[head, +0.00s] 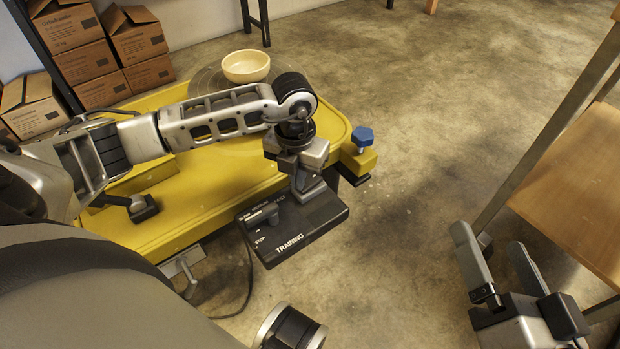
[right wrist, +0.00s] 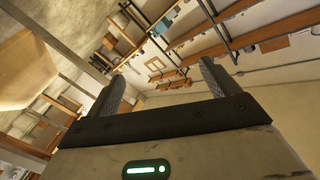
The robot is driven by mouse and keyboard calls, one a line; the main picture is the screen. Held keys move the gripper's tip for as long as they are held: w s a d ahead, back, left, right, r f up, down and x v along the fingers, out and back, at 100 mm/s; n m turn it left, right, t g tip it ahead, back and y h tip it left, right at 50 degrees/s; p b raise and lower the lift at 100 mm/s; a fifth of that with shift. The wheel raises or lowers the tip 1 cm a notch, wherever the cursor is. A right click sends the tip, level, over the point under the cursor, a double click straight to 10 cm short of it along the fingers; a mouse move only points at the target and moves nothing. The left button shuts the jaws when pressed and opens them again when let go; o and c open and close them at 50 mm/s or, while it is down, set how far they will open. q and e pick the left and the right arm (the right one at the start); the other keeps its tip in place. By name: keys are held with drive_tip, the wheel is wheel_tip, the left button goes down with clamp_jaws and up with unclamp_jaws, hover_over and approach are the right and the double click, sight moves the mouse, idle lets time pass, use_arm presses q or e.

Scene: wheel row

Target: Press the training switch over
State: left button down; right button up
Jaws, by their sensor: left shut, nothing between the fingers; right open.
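The training switch (head: 308,229) is a dark grey box marked TRAINING, with STOP and SLOW labels at its left side. A grey lever (head: 262,214) stands on its top near the left. My left gripper (head: 307,190) is shut and empty, pointing down at the back part of the box. Its tips cover part of the top, and I cannot tell whether they touch it. My right gripper (head: 497,258) is open and empty at the lower right, well away from the switch. Its two fingers also show in the right wrist view (right wrist: 160,88).
The switch sits at the front of a yellow wheel table (head: 213,198) with a cream bowl (head: 246,66) on its round plate. A blue knob (head: 362,136) stands at the table's corner. Cardboard boxes (head: 82,62) are stacked at the back left. A wooden shelf (head: 580,170) stands at right.

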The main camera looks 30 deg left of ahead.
drive_tip(key=shift+a+f+g, duration=0.1)
drive_tip(key=shift+f+g, duration=0.2)
drive_tip(key=shift+f, duration=0.45)
use_arm(q)
drive_tip(key=shift+s+a+p, duration=0.1)
drive_tip(key=shift+s+p, duration=0.05)
drive_tip(key=shift+p, duration=0.2)
use_arm(e)
drive_tip(key=shift+r, duration=0.1)
use_arm(q)
drive_tip(key=shift+s+r, duration=0.1)
drive_tip(key=shift+s, duration=0.1)
drive_tip(key=shift+s+a+r+p, duration=0.1)
drive_tip(key=shift+s+a+p, duration=0.2)
drive_tip(key=shift+s, duration=0.25)
drive_tip(key=shift+s+a+r+p, duration=0.1)
drive_tip(key=shift+s+a+p, duration=0.1)
drive_tip(key=shift+s+p, duration=0.3)
drive_tip(key=shift+s+a+r+p, duration=0.1)
drive_tip(key=shift+s+a+p, duration=0.2)
drive_tip(key=shift+s, duration=0.3)
drive_tip(key=shift+s+a+p, duration=0.25)
drive_tip(key=shift+s+p, duration=0.1)
drive_tip(key=shift+s, duration=0.45)
use_arm(e)
drive_tip(key=shift+r, duration=1.65)
